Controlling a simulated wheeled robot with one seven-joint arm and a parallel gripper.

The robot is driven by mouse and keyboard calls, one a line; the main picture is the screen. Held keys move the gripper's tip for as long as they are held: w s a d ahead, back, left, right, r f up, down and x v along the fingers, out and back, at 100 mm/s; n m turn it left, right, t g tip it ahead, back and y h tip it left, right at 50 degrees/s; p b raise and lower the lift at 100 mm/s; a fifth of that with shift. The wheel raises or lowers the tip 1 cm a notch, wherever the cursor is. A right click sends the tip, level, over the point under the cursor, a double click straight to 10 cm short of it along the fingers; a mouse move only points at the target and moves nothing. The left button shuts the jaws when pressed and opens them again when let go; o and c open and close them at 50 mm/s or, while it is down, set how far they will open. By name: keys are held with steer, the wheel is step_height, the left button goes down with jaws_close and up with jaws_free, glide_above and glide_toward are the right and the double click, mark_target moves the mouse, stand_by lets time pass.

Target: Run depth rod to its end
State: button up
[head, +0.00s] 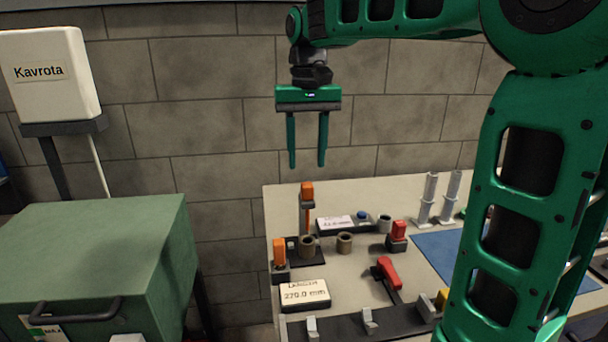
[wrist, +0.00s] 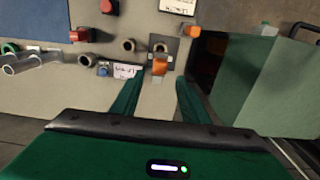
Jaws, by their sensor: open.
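My gripper (head: 307,160) is open and empty, pointing down above the back left of the bench. Its two green fingers also show in the wrist view (wrist: 158,88). An upright piece with an orange top (head: 307,191) stands below the fingers, apart from them. In the wrist view this orange top (wrist: 160,66) appears between the fingertips. A second orange-topped piece (head: 279,251) stands nearer the front left, and shows in the wrist view (wrist: 193,30). I cannot tell for certain which one is the depth rod, or how far it is run.
Brown rings (head: 345,242), a red lever (head: 389,271), a red-topped block (head: 398,231) and clear cylinders (head: 430,195) stand around. A green cabinet (head: 95,250) is at left.

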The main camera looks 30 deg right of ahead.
step_height(320, 180, up, 4)
steer(key=shift+f, duration=0.15)
steer(key=shift+s, duration=0.1)
stand_by(0.5)
